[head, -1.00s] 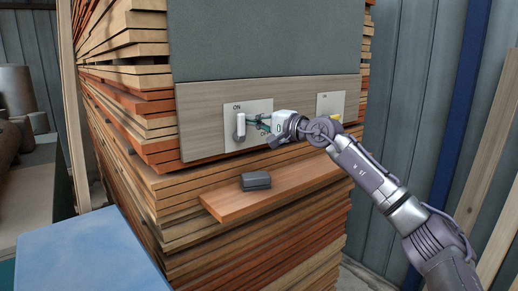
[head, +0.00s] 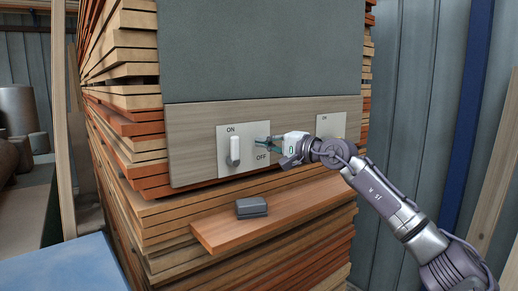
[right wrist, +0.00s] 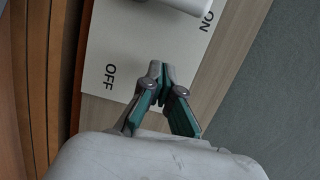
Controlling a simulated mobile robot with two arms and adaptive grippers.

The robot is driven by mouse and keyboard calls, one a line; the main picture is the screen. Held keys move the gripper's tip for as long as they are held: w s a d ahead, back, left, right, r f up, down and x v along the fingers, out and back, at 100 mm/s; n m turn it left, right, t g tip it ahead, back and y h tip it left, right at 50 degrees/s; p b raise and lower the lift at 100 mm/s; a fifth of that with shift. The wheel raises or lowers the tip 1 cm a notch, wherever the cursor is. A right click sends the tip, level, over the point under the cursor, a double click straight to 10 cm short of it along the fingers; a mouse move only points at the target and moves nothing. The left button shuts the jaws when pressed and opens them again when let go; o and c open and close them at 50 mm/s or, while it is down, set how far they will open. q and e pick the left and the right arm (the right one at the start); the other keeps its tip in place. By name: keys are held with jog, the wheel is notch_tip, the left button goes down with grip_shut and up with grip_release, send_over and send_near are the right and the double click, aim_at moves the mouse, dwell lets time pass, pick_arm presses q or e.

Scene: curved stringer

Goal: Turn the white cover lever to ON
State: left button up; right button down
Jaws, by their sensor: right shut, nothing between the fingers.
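The white cover lever (head: 236,147) stands upright on a pale plate (head: 223,174), its white handle pointing up toward the ON label (head: 231,130). The OFF label (head: 261,157) is lower right of it. In the right wrist view, part of the white lever (right wrist: 186,4) shows at the top edge, cut off by the frame. My right gripper (head: 258,141) is right of the lever, apart from it, in front of the plate. In the right wrist view, its fingertips (right wrist: 160,70) are together with nothing between them. My left gripper is not in view.
A second plate (head: 331,125) sits farther right on the wooden strip, partly hidden by my right arm. A dark grey box (head: 251,207) rests on a wooden ledge (head: 290,213) below. Stacked boards (head: 130,165) surround the panel. A blue surface (head: 70,272) is at lower left.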

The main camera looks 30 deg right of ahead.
pick_arm(q)
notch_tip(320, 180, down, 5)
jog(key=b, duration=0.4)
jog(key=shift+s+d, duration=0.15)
pick_arm(e)
jog(key=a+v, duration=0.1)
jog(key=v, duration=0.8)
jog(key=shift+s, duration=0.4)
jog(key=shift+d, duration=0.2)
jog(key=shift+a, duration=0.1)
